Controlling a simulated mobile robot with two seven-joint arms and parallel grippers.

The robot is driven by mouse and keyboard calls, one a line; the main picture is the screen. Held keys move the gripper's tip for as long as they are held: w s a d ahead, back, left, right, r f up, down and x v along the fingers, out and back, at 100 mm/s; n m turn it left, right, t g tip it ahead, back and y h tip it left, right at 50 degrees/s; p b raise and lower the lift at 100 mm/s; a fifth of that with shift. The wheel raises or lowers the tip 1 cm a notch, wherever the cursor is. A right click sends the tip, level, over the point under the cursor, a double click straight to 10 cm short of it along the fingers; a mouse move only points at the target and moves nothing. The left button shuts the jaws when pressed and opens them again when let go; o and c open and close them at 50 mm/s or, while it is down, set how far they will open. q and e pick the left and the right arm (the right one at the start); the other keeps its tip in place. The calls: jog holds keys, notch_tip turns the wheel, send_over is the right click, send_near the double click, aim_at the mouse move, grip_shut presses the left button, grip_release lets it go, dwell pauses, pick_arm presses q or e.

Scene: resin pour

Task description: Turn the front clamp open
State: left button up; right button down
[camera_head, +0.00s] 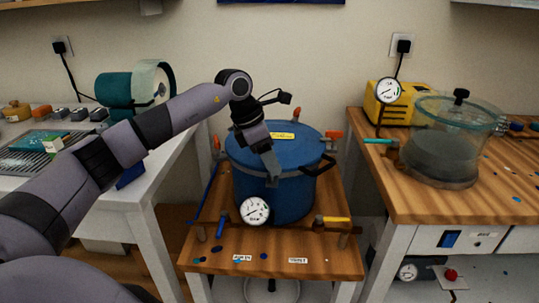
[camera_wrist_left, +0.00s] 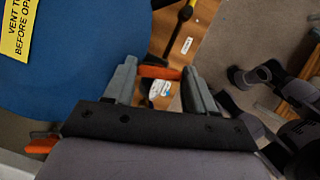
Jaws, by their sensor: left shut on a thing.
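A blue pressure pot (camera_head: 290,195) with a blue lid stands on the low wooden table. My left gripper (camera_head: 272,181) reaches down over the lid to the pot's front rim. In the left wrist view, the orange handle of the front clamp (camera_wrist_left: 160,72) lies across between the fingertips of my left gripper (camera_wrist_left: 160,80), and the gripper is shut on it. The gripper hides this clamp in the head view. Another orange clamp (camera_head: 331,133) shows at the lid's right rear, and one (camera_wrist_left: 40,146) in the wrist view's lower left. My right gripper is out of view.
A pressure gauge (camera_head: 255,211) sits at the pot's front, below my gripper. A black side handle (camera_head: 320,165) sticks out on the right. A yellow-handled valve (camera_head: 335,219) is at the front right. A glass chamber (camera_head: 445,150) stands on the right bench.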

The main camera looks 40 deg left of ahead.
pick_arm(q)
jog(key=n+t+y, duration=0.1)
jog(key=n, duration=0.2)
jog(key=shift+d+n, duration=0.1)
jog(key=shift+n, duration=0.3)
jog(key=n+y, duration=0.1)
jog(key=n, duration=0.1)
jog(key=shift+s+d+n+p, duration=0.1)
jog(key=shift+n+p, duration=0.2)
jog(key=n+y, duration=0.2)
jog(key=n, duration=0.3)
jog(key=shift+d+b, duration=0.15)
jog(key=shift+b, duration=0.15)
jog(key=shift+n+y, duration=0.7)
jog(key=shift+n, duration=1.2)
jog(key=o, duration=1)
jog(key=shift+o, duration=0.2)
jog(key=shift+r, duration=0.1)
